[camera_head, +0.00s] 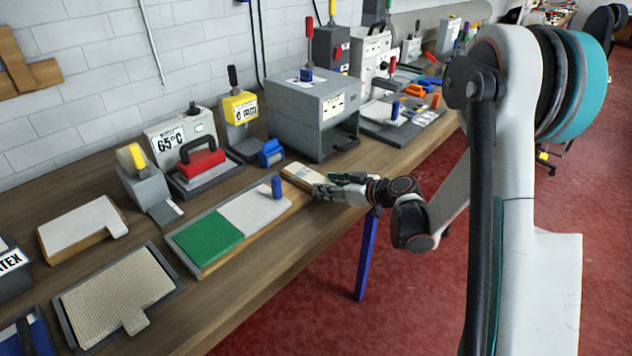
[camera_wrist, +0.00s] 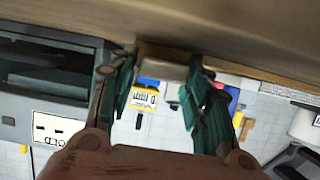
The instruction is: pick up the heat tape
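A wooden block with a flat cream top (camera_head: 303,177) lies at the bench's front edge, right of the green-and-white board. It may be the heat tape; no label shows. My gripper (camera_head: 322,188) is low over the bench at the block's right end. In the wrist view, my gripper's fingers (camera_wrist: 162,76) are spread. The pale block (camera_wrist: 163,68) shows between and just beyond their tips. I cannot tell whether either finger touches it. The block's right end is partly hidden by my fingers in the head view.
A green-and-white board (camera_head: 208,243) with a blue-handled peg (camera_head: 277,187) lies left of my gripper. A grey machine (camera_head: 312,110) stands behind it. The red floor (camera_head: 310,310) is open in front.

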